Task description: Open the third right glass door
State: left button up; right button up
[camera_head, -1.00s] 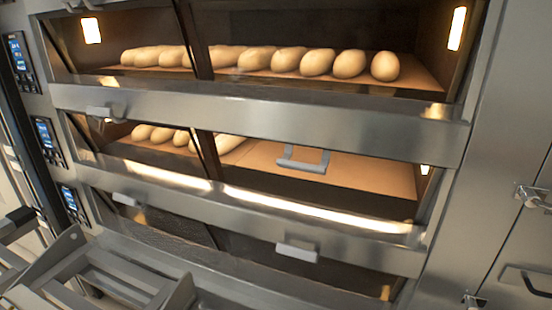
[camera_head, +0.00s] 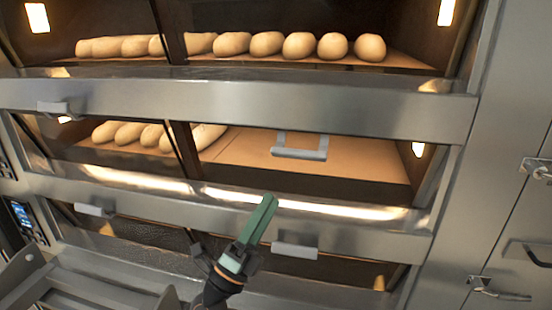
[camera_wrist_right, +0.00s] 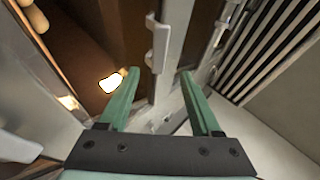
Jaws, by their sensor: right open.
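The lowest right glass door in view (camera_head: 330,268) is dark and looks shut, with a short grey bar handle (camera_head: 295,250) near its top edge. My right gripper (camera_head: 267,203) has green fingers and stands in front of the steel rail, just left of and above that handle, seen nearly edge-on. In the wrist view the right gripper (camera_wrist_right: 158,85) is open, its fingers apart and nothing held. A pale handle (camera_wrist_right: 158,45) shows beyond and between the fingertips; I cannot tell which door it belongs to. My left gripper is out of view.
The middle right door has a handle (camera_head: 300,152) in front of its lit deck. Bread loaves (camera_head: 300,45) lie on the upper deck. A grey metal frame (camera_head: 80,285) stands low at the left. Steel cabinet doors with latches (camera_head: 537,170) are at the right.

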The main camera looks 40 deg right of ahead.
aim_at(300, 158)
jog(key=shift+m+g, duration=0.4)
jog(key=shift+g, duration=0.1)
jog(key=p+x, duration=0.4)
jog(key=x, duration=0.7)
jog(key=shift+d+r, duration=0.5)
jog(key=shift+d, duration=0.15)
jog(key=shift+c, duration=0.3)
grip_shut()
